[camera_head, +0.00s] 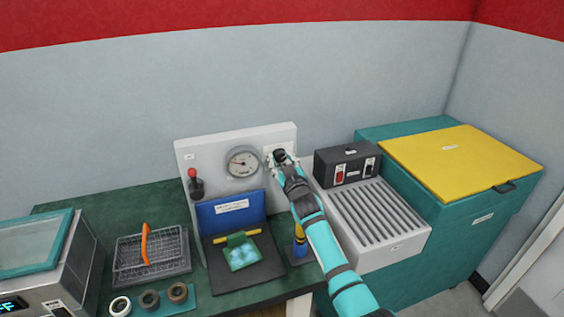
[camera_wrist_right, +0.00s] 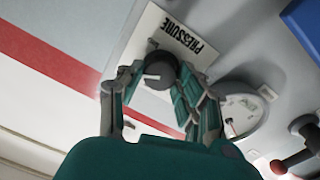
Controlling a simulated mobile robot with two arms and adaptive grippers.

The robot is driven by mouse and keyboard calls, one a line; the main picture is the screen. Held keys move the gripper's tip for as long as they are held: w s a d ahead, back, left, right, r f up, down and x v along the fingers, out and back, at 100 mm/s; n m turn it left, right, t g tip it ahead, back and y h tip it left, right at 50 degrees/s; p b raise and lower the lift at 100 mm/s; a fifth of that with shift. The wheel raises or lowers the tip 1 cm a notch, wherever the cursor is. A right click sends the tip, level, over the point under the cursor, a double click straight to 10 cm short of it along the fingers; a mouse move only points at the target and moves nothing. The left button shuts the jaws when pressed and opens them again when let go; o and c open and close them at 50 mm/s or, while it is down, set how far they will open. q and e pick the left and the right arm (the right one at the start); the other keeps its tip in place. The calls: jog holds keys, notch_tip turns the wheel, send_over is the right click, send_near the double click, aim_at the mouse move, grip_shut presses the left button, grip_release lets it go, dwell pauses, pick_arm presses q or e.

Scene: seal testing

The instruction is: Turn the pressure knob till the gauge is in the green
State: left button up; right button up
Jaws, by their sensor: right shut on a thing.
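The dark round pressure knob (camera_head: 280,155) sits on the upright white panel (camera_head: 210,155), right of the gauge. In the right wrist view the knob (camera_wrist_right: 160,70) shows on a white plate marked PRESSURE (camera_wrist_right: 185,38). My right gripper (camera_head: 282,160) reaches the knob, and its fingers (camera_wrist_right: 155,82) are shut around it. The round gauge (camera_head: 242,162) has a white face and a dark needle; its coloured zones are too small to read. The gauge is partly hidden by a finger in the wrist view (camera_wrist_right: 245,108). My left gripper is not in view.
A red-knobbed lever (camera_head: 195,185) is left of the gauge. Below stands a blue plate (camera_head: 230,212) with a green pouch (camera_head: 242,254). A dark switch box (camera_head: 346,165) and ribbed white unit (camera_head: 376,222) lie right of my arm. A wire basket (camera_head: 130,262) and tape rolls (camera_head: 150,299) stand left.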

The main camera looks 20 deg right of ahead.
jog(key=shift+f, duration=0.25)
jog(key=o, duration=0.9)
jog(key=shift+o, duration=1.2)
jog(key=shift+r, duration=0.15)
jog(key=s, duration=1.2)
